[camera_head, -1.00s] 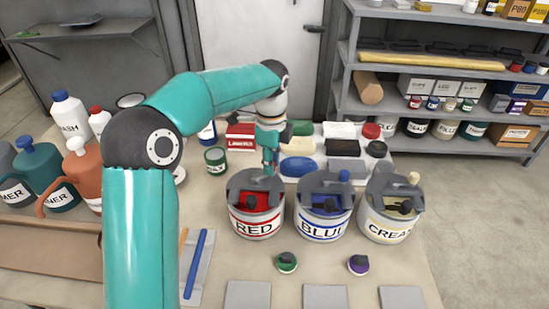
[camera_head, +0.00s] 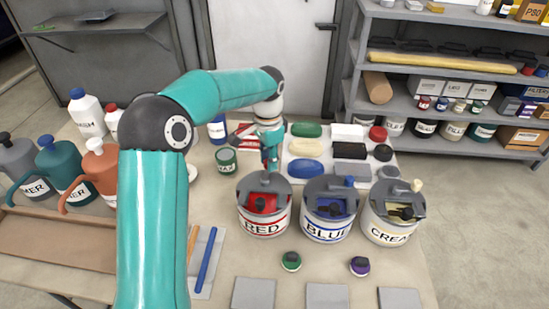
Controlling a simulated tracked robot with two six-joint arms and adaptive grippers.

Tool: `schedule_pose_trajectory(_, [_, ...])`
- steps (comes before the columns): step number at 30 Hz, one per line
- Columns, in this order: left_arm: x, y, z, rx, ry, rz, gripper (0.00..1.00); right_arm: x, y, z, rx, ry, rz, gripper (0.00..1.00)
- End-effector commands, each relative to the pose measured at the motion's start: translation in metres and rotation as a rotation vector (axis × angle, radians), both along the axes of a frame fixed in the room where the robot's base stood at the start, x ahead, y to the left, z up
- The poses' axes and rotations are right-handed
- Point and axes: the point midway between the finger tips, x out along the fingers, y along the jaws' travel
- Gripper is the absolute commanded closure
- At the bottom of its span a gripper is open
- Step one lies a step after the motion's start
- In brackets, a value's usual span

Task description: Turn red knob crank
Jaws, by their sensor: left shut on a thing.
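The red tin (camera_head: 264,225), labelled RED, stands on the table with a grey lid and crank (camera_head: 262,184) on top and red paint showing through the lid's opening. My left gripper (camera_head: 270,164) points down at the back of this lid, shut on the crank's red knob. The knob itself is hidden between the fingers and cannot be made out. My left arm comes in from the left and arches over the table. My right gripper is not in view.
Right of the red tin stand the blue tin (camera_head: 328,228) and the cream tin (camera_head: 390,226), each with its own crank lid. A green jar (camera_head: 226,160) stands behind left. Green (camera_head: 291,261) and purple (camera_head: 359,266) small round items lie in front.

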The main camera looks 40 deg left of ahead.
Motion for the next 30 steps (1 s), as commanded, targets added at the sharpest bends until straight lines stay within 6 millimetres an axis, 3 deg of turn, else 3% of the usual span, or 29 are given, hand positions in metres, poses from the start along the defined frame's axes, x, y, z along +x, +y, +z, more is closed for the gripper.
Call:
schedule_pose_trajectory(18, [-0.013, 0.019, 0.002, 0.000, -0.012, 0.571, 1.00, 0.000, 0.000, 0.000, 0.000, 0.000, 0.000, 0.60])
schedule_pose_trajectory(30, [-0.021, 0.023, 0.002, -0.001, -0.010, 0.779, 1.00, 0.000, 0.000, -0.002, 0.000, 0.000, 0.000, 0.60])
